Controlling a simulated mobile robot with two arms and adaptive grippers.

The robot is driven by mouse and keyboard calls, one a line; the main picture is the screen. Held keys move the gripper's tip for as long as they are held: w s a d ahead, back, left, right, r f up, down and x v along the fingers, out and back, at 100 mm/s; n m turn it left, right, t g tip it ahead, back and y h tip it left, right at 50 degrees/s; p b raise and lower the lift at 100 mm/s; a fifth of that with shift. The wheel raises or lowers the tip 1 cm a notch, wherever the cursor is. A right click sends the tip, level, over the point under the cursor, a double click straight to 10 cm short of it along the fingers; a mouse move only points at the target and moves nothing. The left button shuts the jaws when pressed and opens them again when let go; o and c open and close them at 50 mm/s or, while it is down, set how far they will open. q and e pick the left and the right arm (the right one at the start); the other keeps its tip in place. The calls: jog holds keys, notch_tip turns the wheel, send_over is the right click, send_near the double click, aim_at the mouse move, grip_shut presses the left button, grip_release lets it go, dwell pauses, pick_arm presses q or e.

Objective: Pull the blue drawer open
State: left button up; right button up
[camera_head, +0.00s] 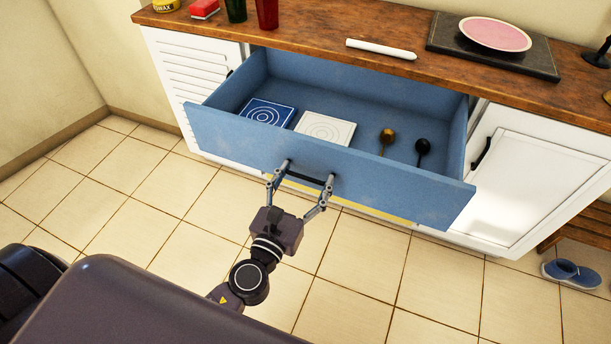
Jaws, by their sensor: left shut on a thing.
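The blue drawer (400,187) stands well out from the white cabinet, so its inside shows. A dark bar handle (304,178) is on the middle of its front. My left gripper (304,181) is at the handle, its two fingers at either end of the bar, shut on it. Inside the drawer lie a blue patterned square (267,112), a white patterned square (325,128), a brown spoon-like utensil (387,137) and a black one (422,148). My right gripper is not in view.
A wooden counter (300,30) runs above the drawer, with a white stick (381,49) and a pink plate (495,34) on a dark board. A white door (530,180) is to the right. A blue shoe (571,274) lies at lower right. The tiled floor in front is clear.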

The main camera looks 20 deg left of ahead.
pick_arm(q)
jog(key=shift+f, duration=0.1)
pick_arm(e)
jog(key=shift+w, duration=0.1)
pick_arm(q)
jog(key=o, duration=1.7)
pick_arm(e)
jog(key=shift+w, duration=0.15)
pick_arm(q)
jog(key=s, duration=1.2)
jog(key=shift+a, duration=0.2)
